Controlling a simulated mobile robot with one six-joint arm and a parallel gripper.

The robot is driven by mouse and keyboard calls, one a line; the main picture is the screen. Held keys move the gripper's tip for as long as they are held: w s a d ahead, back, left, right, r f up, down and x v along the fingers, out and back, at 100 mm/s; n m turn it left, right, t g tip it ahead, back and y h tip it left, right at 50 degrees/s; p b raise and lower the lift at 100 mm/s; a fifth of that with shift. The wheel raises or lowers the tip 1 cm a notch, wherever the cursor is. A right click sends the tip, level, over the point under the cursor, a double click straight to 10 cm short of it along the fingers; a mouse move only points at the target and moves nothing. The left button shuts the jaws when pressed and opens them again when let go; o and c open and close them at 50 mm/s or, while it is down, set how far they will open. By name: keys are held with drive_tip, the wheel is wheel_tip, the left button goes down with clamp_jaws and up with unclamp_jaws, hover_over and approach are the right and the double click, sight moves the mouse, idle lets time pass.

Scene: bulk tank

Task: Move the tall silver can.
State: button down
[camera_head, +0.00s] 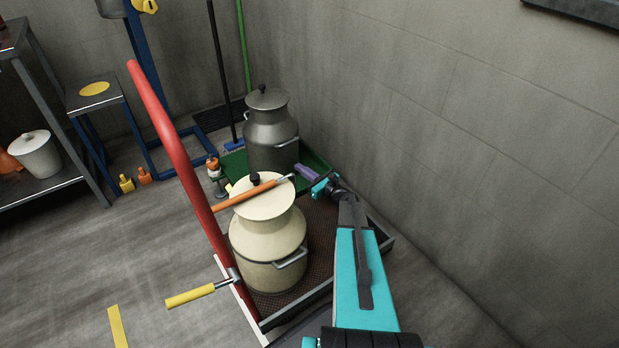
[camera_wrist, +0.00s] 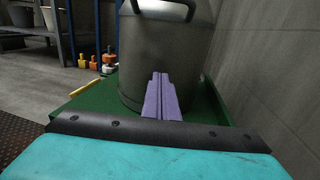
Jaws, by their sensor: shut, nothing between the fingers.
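The tall silver can (camera_head: 271,137), dark grey with a lid and side handles, stands upright in a green tray (camera_head: 318,168) near the wall. In the wrist view the can's body (camera_wrist: 140,60) fills the upper middle, with a handle at the top; its lid is out of that view. My gripper (camera_head: 303,169) has purple fingers and is at the can's lower right front. In the wrist view the gripper (camera_wrist: 160,88) is shut and empty, its fingers pointing at the can's lower body. I cannot tell whether they touch it.
A cream can (camera_head: 268,243) stands in front on a trolley (camera_head: 325,215) with a red handle (camera_head: 170,135). The wall (camera_head: 450,130) is close on the right. A stool (camera_head: 95,98) stands left; the left floor is mostly clear.

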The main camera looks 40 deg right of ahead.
drive_tip(key=w, duration=0.1)
drive_tip(key=w+b, duration=0.1)
drive_tip(key=w, duration=0.2)
drive_tip(key=shift+a+f, duration=0.1)
drive_tip(key=shift+a, duration=0.2)
drive_tip(key=shift+w, duration=0.15)
drive_tip(key=shift+w+a, duration=0.1)
drive_tip(key=shift+w, duration=1.15)
drive_tip(key=shift+s, duration=0.1)
drive_tip(key=shift+s, duration=0.4)
drive_tip(key=p, duration=0.4)
approach(288, 160)
drive_tip(key=shift+s+d+f, duration=0.1)
drive_tip(key=shift+s+d, duration=0.1)
drive_tip(key=shift+s, duration=0.65)
drive_tip(key=shift+s+d+f, duration=0.1)
drive_tip(key=shift+s+d, duration=0.05)
drive_tip(key=shift+s, duration=0.7)
drive_tip(key=shift+s+d+f, duration=0.1)
drive_tip(key=shift+s+d, duration=0.1)
drive_tip(key=shift+s, duration=0.65)
